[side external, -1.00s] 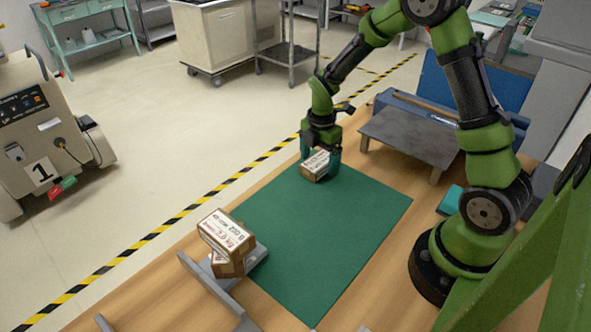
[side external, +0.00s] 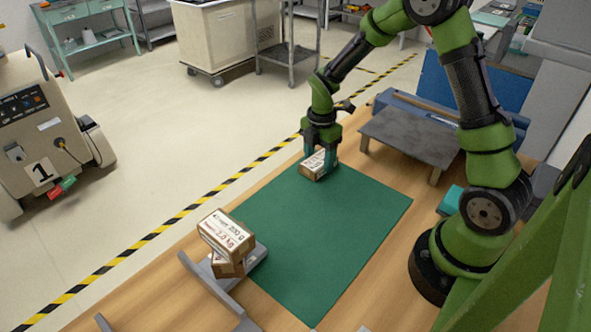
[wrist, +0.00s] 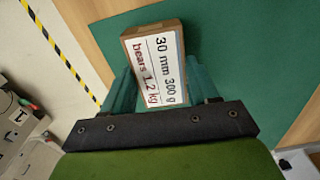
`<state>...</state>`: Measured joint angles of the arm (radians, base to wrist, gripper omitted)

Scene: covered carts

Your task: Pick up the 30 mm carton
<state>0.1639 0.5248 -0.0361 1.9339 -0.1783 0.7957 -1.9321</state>
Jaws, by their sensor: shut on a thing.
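The 30 mm carton (wrist: 156,66) is a small brown box with a white label reading "30 mm 300 g" and "bears 1.2 kg". It also shows in the side external view (side external: 314,165), at the far end of the green mat (side external: 330,240). My gripper (wrist: 158,88) is shut on this carton, with a teal finger on either side of it. In the side external view my gripper (side external: 321,158) points down over the mat's far corner. I cannot tell whether the carton touches the mat.
Stacked cartons (side external: 228,235), the upper one tilted, stand on a grey stand (side external: 258,254) by the mat's near left edge. A low dark table (side external: 410,136) is right of my gripper. A teal block (side external: 451,200) lies near my base. The mat's middle is clear.

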